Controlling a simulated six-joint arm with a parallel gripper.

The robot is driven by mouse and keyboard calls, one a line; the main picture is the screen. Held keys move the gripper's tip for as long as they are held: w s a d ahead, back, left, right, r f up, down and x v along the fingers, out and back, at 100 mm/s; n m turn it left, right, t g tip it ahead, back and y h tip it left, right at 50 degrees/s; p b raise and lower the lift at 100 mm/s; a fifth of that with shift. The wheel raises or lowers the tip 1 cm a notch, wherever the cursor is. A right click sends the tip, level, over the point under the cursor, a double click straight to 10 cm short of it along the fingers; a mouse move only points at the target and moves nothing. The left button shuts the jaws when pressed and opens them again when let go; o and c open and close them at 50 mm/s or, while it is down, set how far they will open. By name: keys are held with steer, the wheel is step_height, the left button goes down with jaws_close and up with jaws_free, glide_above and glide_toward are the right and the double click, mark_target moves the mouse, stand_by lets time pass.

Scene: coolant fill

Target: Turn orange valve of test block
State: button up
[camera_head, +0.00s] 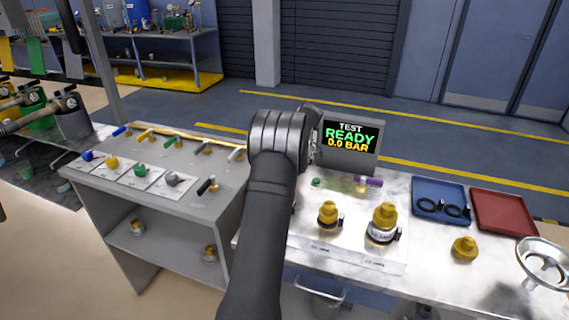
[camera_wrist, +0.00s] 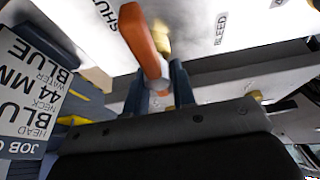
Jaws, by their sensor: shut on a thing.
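The orange valve handle (camera_wrist: 142,42) shows in the wrist view as a long lever on a pale block face (camera_wrist: 80,22) with the words SHUT and BLEED. My gripper (camera_wrist: 158,82) has its two blue-grey fingers on either side of the lever's near end and is shut on it. A brass part shows behind the lever. In the head view, my arm hides the orange valve and my fingers. The test screen (camera_head: 349,138) beside my wrist reads TEST READY 0.0 BAR.
A purple-handled part (camera_head: 368,181) and brass fittings (camera_head: 385,220) stand on the bench right of my arm. Further right are a blue tray (camera_head: 440,187) with black rings, a red tray (camera_head: 503,210) and a handwheel (camera_head: 545,262). A printed card (camera_wrist: 28,95) is close at left in the wrist view.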

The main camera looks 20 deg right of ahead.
stand_by(0.3)
steer(key=o, duration=0.9)
steer(key=shift+o, duration=0.2)
steer(key=v, duration=1.7)
steer(key=shift+s+r, duration=0.15)
steer(key=shift+s, duration=0.05)
steer(key=x, duration=1.7)
steer(key=shift+w, duration=0.2)
